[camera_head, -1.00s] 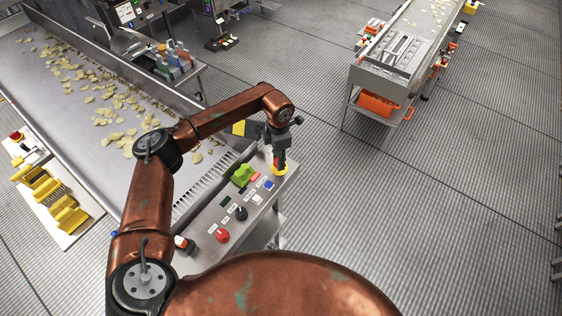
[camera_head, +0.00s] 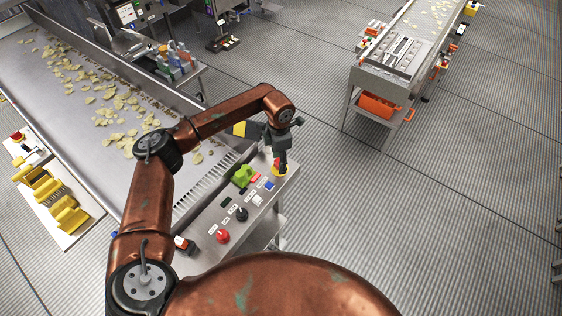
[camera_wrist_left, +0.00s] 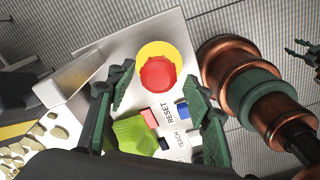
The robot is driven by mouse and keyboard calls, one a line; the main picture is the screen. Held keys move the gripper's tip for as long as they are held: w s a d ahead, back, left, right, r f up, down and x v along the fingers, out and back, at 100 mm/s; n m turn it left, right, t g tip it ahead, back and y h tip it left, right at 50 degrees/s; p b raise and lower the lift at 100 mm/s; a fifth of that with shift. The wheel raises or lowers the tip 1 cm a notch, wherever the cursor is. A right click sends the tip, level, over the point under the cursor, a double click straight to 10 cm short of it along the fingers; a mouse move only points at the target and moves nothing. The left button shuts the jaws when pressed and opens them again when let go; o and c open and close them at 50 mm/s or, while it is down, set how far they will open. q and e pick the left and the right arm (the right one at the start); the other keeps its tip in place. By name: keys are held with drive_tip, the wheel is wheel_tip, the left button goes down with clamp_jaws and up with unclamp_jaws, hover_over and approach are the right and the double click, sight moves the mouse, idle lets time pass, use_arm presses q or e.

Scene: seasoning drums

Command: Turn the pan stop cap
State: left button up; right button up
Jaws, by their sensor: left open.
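The pan stop cap appears to be the round red cap (camera_wrist_left: 158,74) on a yellow disc at the far end of the control panel. It also shows small in the head view, with the yellow disc (camera_head: 280,171) under my left gripper (camera_head: 281,156). In the left wrist view my left gripper (camera_wrist_left: 160,98) is open, with one dark green finger on each side of the panel's buttons. The red cap lies ahead between the finger directions, and I see no contact.
The panel (camera_head: 203,257) also carries a green knob (camera_head: 242,177), a blue button (camera_head: 269,184), a black knob (camera_head: 241,214) and a red knob (camera_head: 222,236). A conveyor pan (camera_head: 60,125) with chips runs along the left. The floor to the right is open.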

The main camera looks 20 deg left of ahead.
use_arm(q)
wheel_tip(320, 180, up, 12)
idle(0.4)
drive_tip(key=shift+d+f, duration=0.1)
drive_tip(key=shift+f, duration=0.05)
idle(0.3)
